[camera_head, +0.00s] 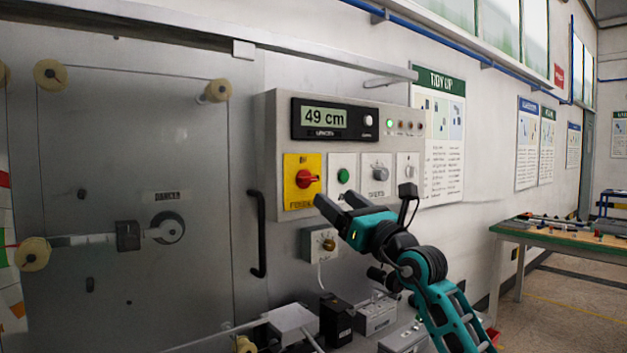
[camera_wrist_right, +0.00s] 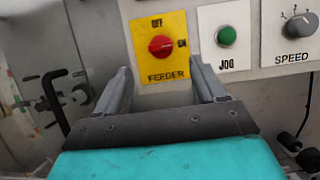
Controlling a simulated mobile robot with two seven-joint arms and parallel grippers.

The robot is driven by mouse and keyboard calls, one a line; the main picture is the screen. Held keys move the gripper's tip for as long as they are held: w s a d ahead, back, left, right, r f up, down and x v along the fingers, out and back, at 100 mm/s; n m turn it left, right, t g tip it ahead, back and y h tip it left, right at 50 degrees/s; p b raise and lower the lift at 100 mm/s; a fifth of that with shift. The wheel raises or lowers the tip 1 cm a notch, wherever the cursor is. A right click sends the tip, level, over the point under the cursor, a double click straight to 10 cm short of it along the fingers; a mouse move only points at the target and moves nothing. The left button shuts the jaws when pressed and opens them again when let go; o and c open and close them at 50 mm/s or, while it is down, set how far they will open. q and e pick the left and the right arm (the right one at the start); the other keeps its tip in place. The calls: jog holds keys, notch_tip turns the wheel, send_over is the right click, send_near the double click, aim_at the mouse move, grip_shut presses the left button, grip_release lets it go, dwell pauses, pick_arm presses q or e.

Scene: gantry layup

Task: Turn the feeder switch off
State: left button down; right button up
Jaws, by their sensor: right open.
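The feeder switch is a red rotary knob (camera_head: 307,179) on a yellow plate (camera_head: 291,201) on the grey control box. It also shows in the right wrist view (camera_wrist_right: 161,46), with OFF marked above it and ON to its right. The knob's pointer appears turned to the right, towards ON. My right gripper (camera_head: 338,202) is open and empty, just below and right of the knob in the head view. In the right wrist view its two fingers (camera_wrist_right: 159,75) point at the yellow plate, either side of the knob and apart from it. My left gripper is out of view.
A green JOG button (camera_head: 343,175) and a SPEED dial (camera_head: 380,172) sit right of the switch. A display (camera_head: 324,118) reads 49 cm above. A black door handle (camera_head: 259,235) stands out at the left. A small box with a dial (camera_head: 328,244) is below.

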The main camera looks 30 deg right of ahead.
aim_at(310, 178)
jog(key=p+x, duration=0.1)
jog(key=x, duration=0.6)
jog(key=shift+w, duration=0.15)
jog(key=shift+x, duration=0.75)
